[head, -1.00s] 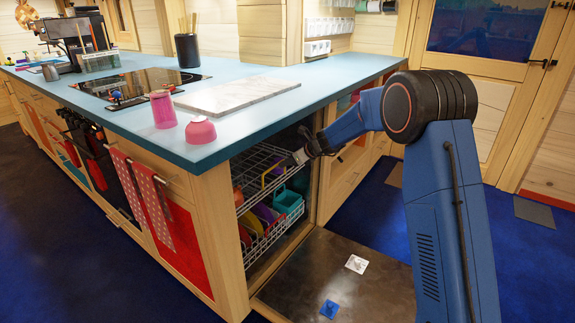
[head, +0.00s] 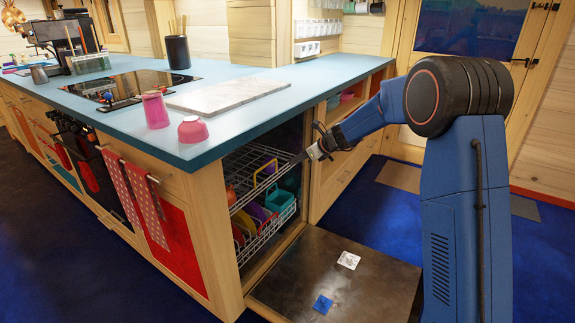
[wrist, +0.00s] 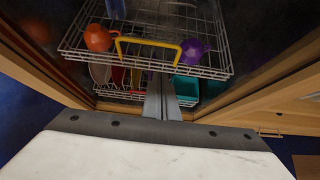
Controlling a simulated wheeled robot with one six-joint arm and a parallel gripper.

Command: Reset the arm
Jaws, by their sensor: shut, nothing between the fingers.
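My arm reaches left from the right side of the head view, with my gripper (head: 300,158) in front of the open dishwasher at the end of the blue counter. In the wrist view my gripper (wrist: 163,100) has its two grey fingers together and empty. They point toward the racks. The upper rack (wrist: 75,48) holds an orange cup (wrist: 98,38) and a purple cup (wrist: 192,50) behind its yellow handle (wrist: 150,42). The lower rack (head: 265,236) holds several coloured plates and a teal basket (head: 281,204).
The dishwasher door (head: 335,265) lies open and low, with a white packet (head: 349,260) and a blue packet (head: 323,305) on it. A pink tumbler (head: 155,110), a pink bowl (head: 193,130) and a marble board (head: 228,95) stand on the counter (head: 100,100). Blue floor is clear around it.

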